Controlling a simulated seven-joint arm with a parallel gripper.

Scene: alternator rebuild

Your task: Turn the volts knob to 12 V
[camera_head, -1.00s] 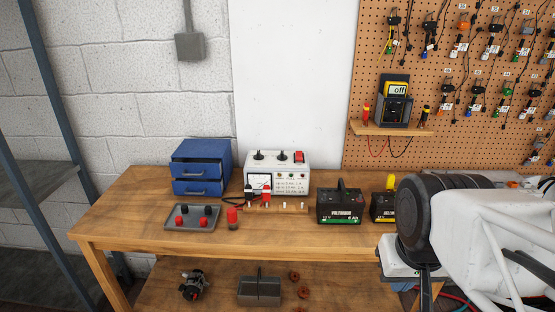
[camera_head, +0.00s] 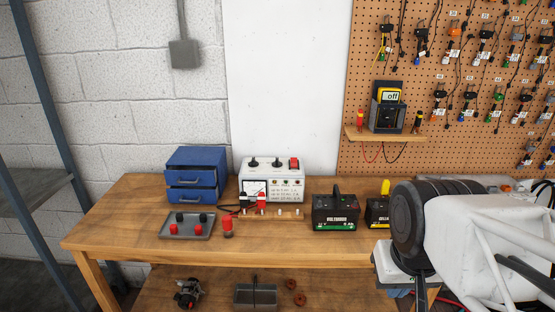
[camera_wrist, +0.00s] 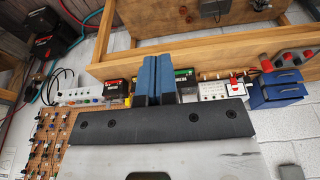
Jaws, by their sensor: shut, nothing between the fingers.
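The white bench power supply (camera_head: 272,180) stands at the back of the wooden bench in the head view, with two black knobs on top, a left one (camera_head: 253,162) and a right one (camera_head: 277,162). I cannot read which is the volts knob or where either points. A red switch (camera_head: 294,164) is to their right. The supply also shows in the wrist view (camera_wrist: 212,90), small and turned over. My gripper (camera_wrist: 153,60) is shut and empty, its blue fingers together, well apart from the supply. My arm is at the right in the head view; its fingertips are not distinguishable there.
A blue drawer cabinet (camera_head: 195,175) is left of the supply; a grey tray (camera_head: 188,236) and a red cylinder (camera_head: 227,229) are in front. A black battery charger (camera_head: 335,212) is to its right. A multimeter (camera_head: 388,105) reading off sits on a pegboard shelf.

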